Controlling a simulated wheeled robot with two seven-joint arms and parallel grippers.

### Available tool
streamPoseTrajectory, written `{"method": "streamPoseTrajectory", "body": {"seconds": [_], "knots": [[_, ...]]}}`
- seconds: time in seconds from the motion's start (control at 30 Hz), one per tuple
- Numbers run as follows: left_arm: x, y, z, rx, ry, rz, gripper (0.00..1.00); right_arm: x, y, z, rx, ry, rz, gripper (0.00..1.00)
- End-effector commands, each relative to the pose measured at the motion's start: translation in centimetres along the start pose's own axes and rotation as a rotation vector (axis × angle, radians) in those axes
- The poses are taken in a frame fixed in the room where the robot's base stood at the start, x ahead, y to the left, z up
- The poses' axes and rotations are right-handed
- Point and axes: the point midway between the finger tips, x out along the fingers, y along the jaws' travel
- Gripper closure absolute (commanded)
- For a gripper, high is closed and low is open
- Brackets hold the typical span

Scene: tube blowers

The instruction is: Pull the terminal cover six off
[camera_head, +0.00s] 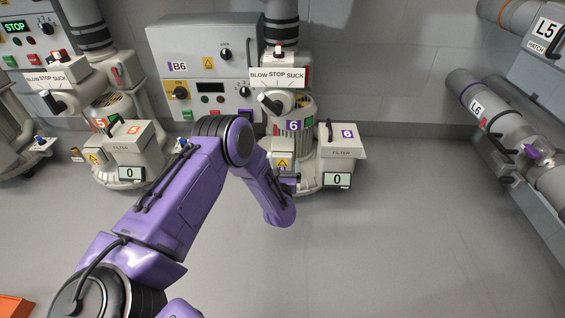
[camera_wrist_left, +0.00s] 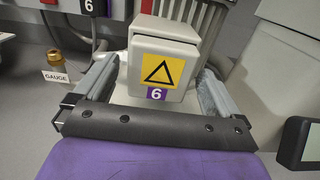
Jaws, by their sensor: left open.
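The terminal cover six (camera_wrist_left: 163,45) is a pale box with a yellow triangle label and a purple 6 below it. It fills the middle of the left wrist view. In the head view, the cover (camera_head: 283,162) shows small on the front of blower 6, just above my left wrist. My left gripper (camera_wrist_left: 160,72) is open, with one finger on each side of the cover. I cannot tell whether the fingers touch it. In the head view, my left gripper (camera_head: 288,178) is mostly hidden behind my purple forearm. My right gripper is not in view.
Blower 6's filter box (camera_head: 340,141) stands right of the cover, above a display reading 0 (camera_head: 337,180). A brass gauge fitting (camera_wrist_left: 56,60) is at the left in the wrist view. Blower 5 (camera_head: 120,150) stands to the left. The floor at right (camera_head: 420,220) is clear.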

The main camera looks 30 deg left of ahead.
Motion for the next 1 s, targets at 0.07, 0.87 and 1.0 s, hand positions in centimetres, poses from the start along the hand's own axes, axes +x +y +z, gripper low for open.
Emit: {"method": "streamPoseTrajectory", "body": {"seconds": [0.07, 0.87, 1.0], "knots": [[0.0, 0.0, 0.0, 0.000, 0.000, 0.000, 0.02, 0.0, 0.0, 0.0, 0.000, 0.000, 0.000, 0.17], [-0.7, -0.1, 0.1, 0.001, 0.001, -0.001, 0.77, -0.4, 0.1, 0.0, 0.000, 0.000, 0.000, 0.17], [-1.3, -0.1, 0.1, 0.001, 0.001, -0.001, 0.77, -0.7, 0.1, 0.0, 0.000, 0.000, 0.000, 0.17]]}}
